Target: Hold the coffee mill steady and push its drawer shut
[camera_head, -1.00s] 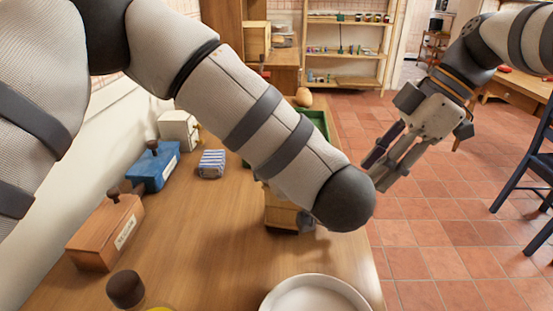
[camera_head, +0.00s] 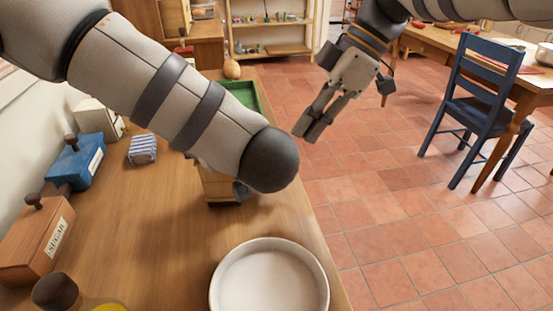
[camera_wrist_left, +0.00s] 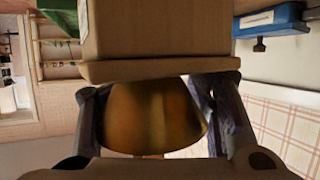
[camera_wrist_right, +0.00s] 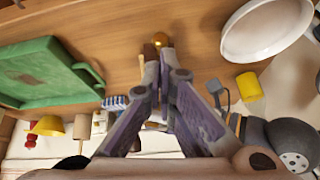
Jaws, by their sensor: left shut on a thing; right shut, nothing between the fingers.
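The wooden coffee mill (camera_head: 220,186) stands on the worktop, mostly hidden behind my left forearm in the head view. In the left wrist view its wooden body (camera_wrist_left: 160,30) and rounded brass-coloured part (camera_wrist_left: 155,118) show close up. My left gripper (camera_wrist_left: 158,100) is shut on that brass part, one finger on each side. The mill's drawer cannot be made out, so I cannot tell how far it is out. My right gripper (camera_head: 306,132) is shut and empty, in the air past the worktop's right edge, apart from the mill. Its closed fingers (camera_wrist_right: 166,75) fill the middle of the right wrist view.
A white round dish (camera_head: 270,280) is on the near worktop. A green tray (camera_head: 240,93) lies behind the mill. A striped packet (camera_head: 142,149), blue box (camera_head: 76,162) and SUGAR box (camera_head: 40,240) line the left. A blue chair (camera_head: 480,100) stands right, over open floor.

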